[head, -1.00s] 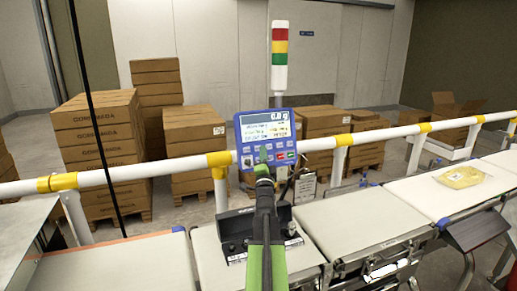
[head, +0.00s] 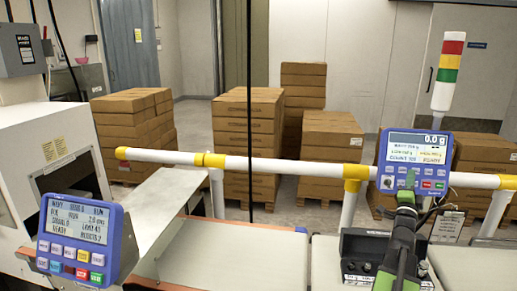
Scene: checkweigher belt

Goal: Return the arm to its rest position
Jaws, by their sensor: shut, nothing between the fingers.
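My gripper (head: 409,181) is at the right of the head view, at the end of my green and black arm. It is shut, with nothing between its fingers. I cannot tell whether the tip touches the panel. The arm reaches up from the bottom edge, over a black box (head: 362,243) beside the belt.
A white and yellow rail (head: 275,165) runs behind the belts (head: 235,255). A second blue control panel (head: 75,243) stands at lower left by a white machine (head: 40,150). A red, yellow and green signal tower (head: 449,62) rises at right. Stacked cartons (head: 247,135) stand behind the rail.

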